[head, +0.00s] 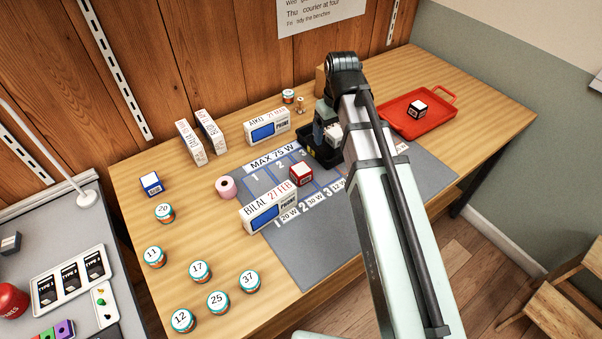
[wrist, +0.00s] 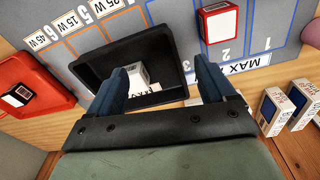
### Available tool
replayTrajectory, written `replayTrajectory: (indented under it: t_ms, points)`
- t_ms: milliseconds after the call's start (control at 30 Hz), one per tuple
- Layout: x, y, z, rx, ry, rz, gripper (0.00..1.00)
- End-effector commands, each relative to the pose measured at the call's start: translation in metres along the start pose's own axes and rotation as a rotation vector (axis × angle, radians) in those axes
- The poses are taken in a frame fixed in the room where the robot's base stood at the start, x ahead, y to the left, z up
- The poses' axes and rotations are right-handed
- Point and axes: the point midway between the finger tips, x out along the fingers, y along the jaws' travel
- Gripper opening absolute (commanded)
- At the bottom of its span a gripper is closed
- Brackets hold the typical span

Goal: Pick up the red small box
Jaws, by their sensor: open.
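The red small box (head: 301,173) sits on the grey mat (head: 280,225), just behind the white box marked BILAL. In the wrist view the red box (wrist: 218,24) is at the top, on the mat near cell 2. My gripper (wrist: 160,72) is open over a black tray (wrist: 90,68), and a white box (wrist: 138,76) in that tray shows between its fingers. The red box is outside the fingers, apart from them. In the head view my gripper (head: 326,132) is partly hidden by my arm, to the right of and behind the red box.
White boxes marked BILAL (head: 270,212) and AIKO (head: 268,128) stand near the red box. A pink roll (head: 226,187) and a blue box (head: 151,184) lie to the left. A red tray (head: 391,118) holds a black-and-white box (head: 417,109). Several numbered jars stand at front left.

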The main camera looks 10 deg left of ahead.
Motion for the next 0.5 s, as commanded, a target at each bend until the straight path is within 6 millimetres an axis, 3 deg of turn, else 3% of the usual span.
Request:
replayTrajectory:
  t_ms: [33, 200, 333, 500]
  points:
    - [-0.004, -0.020, 0.000, -0.027, -0.010, -0.004, 0.83]
    - [-0.015, -0.068, 0.004, -0.086, -0.047, -0.015, 0.83]
    - [-0.020, -0.090, 0.006, -0.114, -0.064, -0.019, 0.83]
    - [-0.019, -0.100, 0.009, -0.127, -0.075, -0.021, 0.83]
